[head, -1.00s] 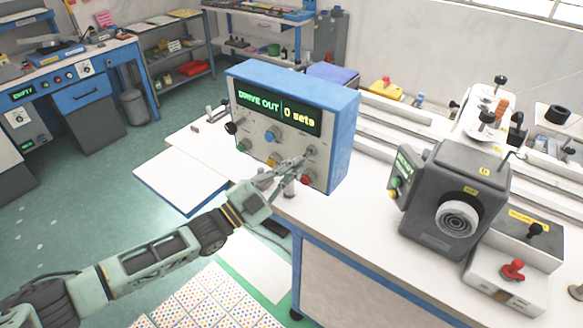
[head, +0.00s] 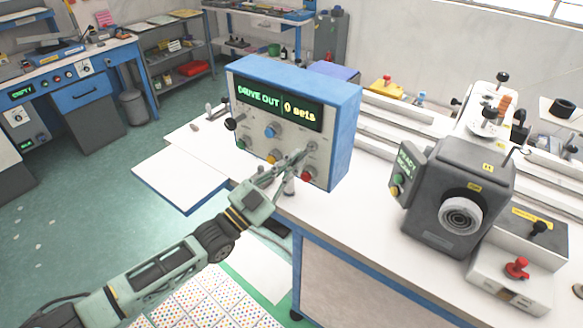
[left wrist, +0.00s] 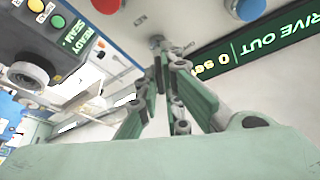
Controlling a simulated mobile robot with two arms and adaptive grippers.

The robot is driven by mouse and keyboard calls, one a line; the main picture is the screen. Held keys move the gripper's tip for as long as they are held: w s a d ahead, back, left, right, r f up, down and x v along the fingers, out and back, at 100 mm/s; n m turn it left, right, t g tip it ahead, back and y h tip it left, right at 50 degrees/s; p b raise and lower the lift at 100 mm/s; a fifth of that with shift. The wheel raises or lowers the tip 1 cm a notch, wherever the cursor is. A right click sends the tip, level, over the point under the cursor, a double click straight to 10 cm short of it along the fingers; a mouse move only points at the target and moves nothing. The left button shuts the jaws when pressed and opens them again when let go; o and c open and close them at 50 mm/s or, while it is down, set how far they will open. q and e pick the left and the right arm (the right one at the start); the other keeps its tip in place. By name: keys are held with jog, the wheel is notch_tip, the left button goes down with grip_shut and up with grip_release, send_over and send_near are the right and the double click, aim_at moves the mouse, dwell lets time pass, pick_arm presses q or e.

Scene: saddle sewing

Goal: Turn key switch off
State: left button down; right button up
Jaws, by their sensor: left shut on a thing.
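The control box (head: 347,125) has blue sides, a grey front and a display (head: 275,106) reading "DRIVE OUT" and "0 sets". The key switch (head: 312,145) is a small metal piece on the right of the front, below the display. My left gripper (head: 303,154) reaches it from the lower left, with its fingers shut on it. In the left wrist view the key switch (left wrist: 156,41) shows at the fingertips (left wrist: 162,55), partly hidden by them. Its turn angle is too small to tell. My right gripper is not in view.
A dark grey machine head (head: 460,185) stands to the right on the white table (head: 345,215).

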pick_arm(q)
jog(key=n+t, duration=0.1)
jog(key=n, duration=0.1)
jog(key=n+t+y, duration=0.1)
jog(key=n, duration=0.2)
jog(key=shift+d+n+y, duration=0.1)
jog(key=shift+n+y, duration=0.2)
jog(key=n+t+y, duration=0.1)
jog(key=n, duration=0.1)
jog(key=n+t+y, duration=0.1)
jog(key=n, duration=0.2)
jog(key=shift+s+d+r+y, duration=0.1)
jog(key=shift+r+y, duration=0.05)
jog(key=shift+y, duration=0.15)
jog(key=n+y+p, duration=0.1)
jog(key=n, duration=0.1)
jog(key=n+t+y+p, duration=0.1)
jog(key=n, duration=0.2)
jog(key=shift+r+n+y, duration=0.1)
jog(key=shift+n+y, duration=0.2)
jog(key=shift+s+d+n+y+p, duration=0.1)
jog(key=shift+n+y+p, duration=0.95)
jog(key=shift+n, duration=1.25)
jog(key=c, duration=1.9)
grip_release()
